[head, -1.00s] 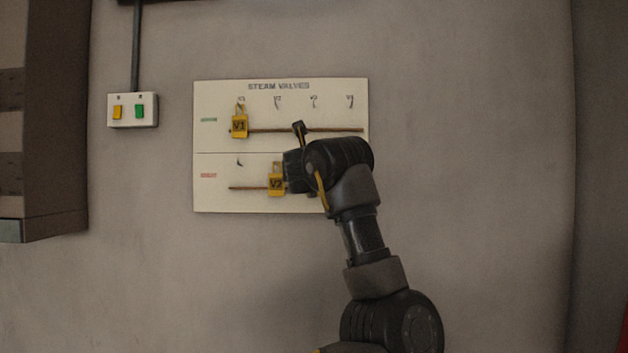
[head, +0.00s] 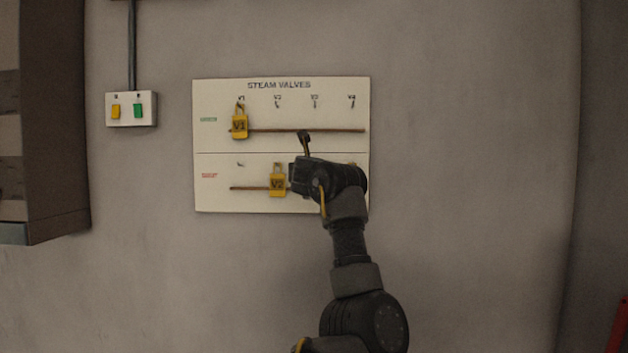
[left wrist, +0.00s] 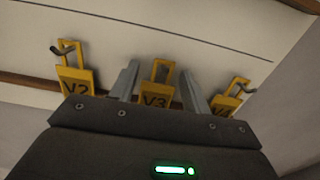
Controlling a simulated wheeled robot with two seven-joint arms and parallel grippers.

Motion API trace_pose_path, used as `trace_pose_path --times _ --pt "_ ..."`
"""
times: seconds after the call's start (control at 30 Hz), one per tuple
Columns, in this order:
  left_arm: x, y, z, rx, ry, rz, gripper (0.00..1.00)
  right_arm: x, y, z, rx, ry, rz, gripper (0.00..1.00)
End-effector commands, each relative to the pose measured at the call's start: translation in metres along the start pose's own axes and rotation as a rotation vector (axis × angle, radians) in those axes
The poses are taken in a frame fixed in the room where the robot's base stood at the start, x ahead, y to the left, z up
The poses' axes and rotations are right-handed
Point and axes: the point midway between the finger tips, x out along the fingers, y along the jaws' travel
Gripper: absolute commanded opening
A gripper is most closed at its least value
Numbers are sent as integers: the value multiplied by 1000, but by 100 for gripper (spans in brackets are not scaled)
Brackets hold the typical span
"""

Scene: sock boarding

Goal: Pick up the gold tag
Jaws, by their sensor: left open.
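Several gold tags hang on hooks on the white steam valves board (head: 220,90). V1 (head: 239,126) hangs in the upper row. V2 (head: 277,184) hangs in the lower row and also shows in the left wrist view (left wrist: 75,82). V3 (left wrist: 156,94) and V4 (left wrist: 228,104) hang to its right in the left wrist view; my arm hides V3 in the head view. My left gripper (left wrist: 160,72) is open, with one finger on each side of V3. I cannot tell whether the fingers touch it. My right gripper is not in view.
A brown rail (head: 330,131) runs across the upper row, and another (head: 250,188) across the lower row. A switch box (head: 131,109) with yellow and green buttons is on the wall, beside a dark cabinet (head: 55,130). The wall right of the board is bare.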

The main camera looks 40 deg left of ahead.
Motion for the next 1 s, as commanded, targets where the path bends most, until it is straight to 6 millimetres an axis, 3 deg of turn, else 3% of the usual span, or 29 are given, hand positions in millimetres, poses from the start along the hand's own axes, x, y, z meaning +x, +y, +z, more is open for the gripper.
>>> trace_pose_path --times 0.1,0.47,0.83,1.0 --pt "0 0 0 0 0 0 47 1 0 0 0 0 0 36" --pt "-1 0 0 -1 0 0 0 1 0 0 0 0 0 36" --pt "-2 0 1 -2 -1 0 0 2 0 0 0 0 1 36" --pt "-12 0 10 -4 -3 0 0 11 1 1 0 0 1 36"
